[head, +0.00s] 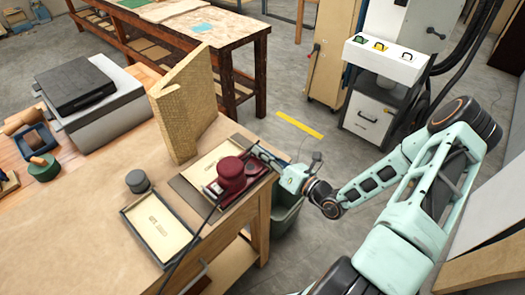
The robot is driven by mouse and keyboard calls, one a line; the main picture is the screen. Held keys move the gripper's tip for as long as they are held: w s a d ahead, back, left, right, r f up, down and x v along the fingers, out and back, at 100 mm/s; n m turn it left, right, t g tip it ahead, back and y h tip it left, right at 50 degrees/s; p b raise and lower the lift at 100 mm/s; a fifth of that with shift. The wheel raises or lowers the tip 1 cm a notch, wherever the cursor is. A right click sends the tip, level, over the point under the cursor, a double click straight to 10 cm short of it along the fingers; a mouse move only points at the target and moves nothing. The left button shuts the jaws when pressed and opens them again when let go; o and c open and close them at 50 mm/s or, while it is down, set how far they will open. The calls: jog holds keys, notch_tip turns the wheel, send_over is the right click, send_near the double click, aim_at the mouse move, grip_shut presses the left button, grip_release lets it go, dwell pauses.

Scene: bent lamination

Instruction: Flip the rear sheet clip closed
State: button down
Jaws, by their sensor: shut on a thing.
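My gripper (262,153) reaches in from the right to the far right edge of a dark board (188,190). It is shut on a small dark part there, seemingly the rear sheet clip; its fingers hide most of it. I cannot tell how far the clip is turned. A cream sheet (205,162) lies flat on the board.
A framed tray with a cream sheet (160,225) lies at the bench's front. A dark round pot (138,181) stands beside it. A tall bent tan panel (186,105) stands behind the board.

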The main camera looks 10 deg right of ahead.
jog(key=n, duration=0.4)
jog(key=a+n, duration=0.1)
jog(key=n, duration=0.1)
jog(key=shift+s+r+n+b, duration=0.2)
jog(key=shift+s+n+b, duration=0.1)
jog(key=shift+s+n, duration=0.1)
dwell(0.4)
jog(key=c, duration=2.5)
grip_release()
jog(key=shift+o, duration=0.2)
jog(key=v, duration=1.2)
